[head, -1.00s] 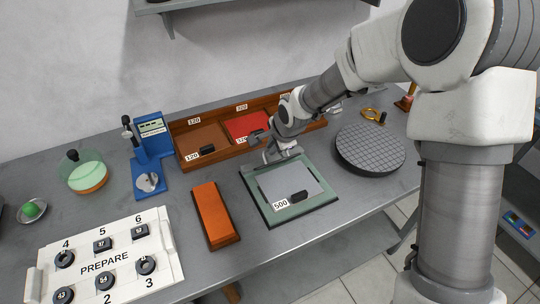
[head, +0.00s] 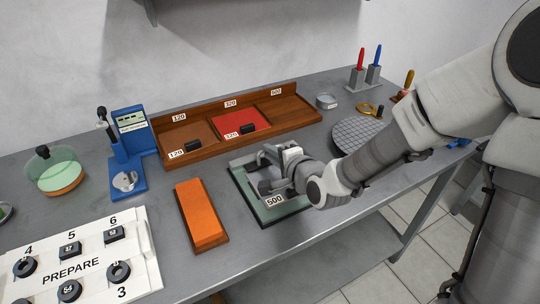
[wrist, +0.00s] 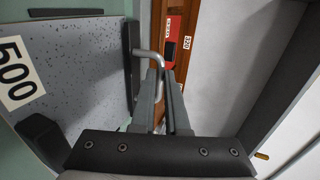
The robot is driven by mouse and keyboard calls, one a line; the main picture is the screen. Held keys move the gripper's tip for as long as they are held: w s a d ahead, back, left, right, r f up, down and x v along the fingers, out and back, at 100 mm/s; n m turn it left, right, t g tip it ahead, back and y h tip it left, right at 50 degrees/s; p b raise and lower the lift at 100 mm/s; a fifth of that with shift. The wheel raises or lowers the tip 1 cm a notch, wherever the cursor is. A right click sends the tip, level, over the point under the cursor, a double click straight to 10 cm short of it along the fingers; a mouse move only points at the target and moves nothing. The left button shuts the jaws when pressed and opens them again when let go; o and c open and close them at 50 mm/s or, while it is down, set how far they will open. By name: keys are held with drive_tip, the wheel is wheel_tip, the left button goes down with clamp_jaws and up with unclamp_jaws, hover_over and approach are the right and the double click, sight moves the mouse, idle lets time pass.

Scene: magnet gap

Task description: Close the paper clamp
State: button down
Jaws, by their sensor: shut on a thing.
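The green board (head: 244,186), labelled 500, lies on the bench near its front edge. My gripper (head: 266,172) is low over it, and my arm hides most of its right side. In the wrist view, grey speckled paper (wrist: 75,65) lies on the board, with a black clamp bar (wrist: 131,50) and a bent metal handle (wrist: 149,56) at its edge. My gripper (wrist: 163,85) is shut on the handle, its fingers on either side of it. A second black block (wrist: 40,135) lies on the near side of the paper. The handle's lower end is hidden between the fingers.
An orange block (head: 201,214) is left of the board. A wooden tray (head: 177,162) with brown and red compartments stands behind it. A round gridded plate (head: 355,138) is behind my arm. A blue stand (head: 143,158) and a white PREPARE panel (head: 95,280) are at left.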

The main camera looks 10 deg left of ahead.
idle(0.6)
drive_tip(key=c, duration=0.9)
unclamp_jaws()
drive_tip(key=shift+s, duration=0.1)
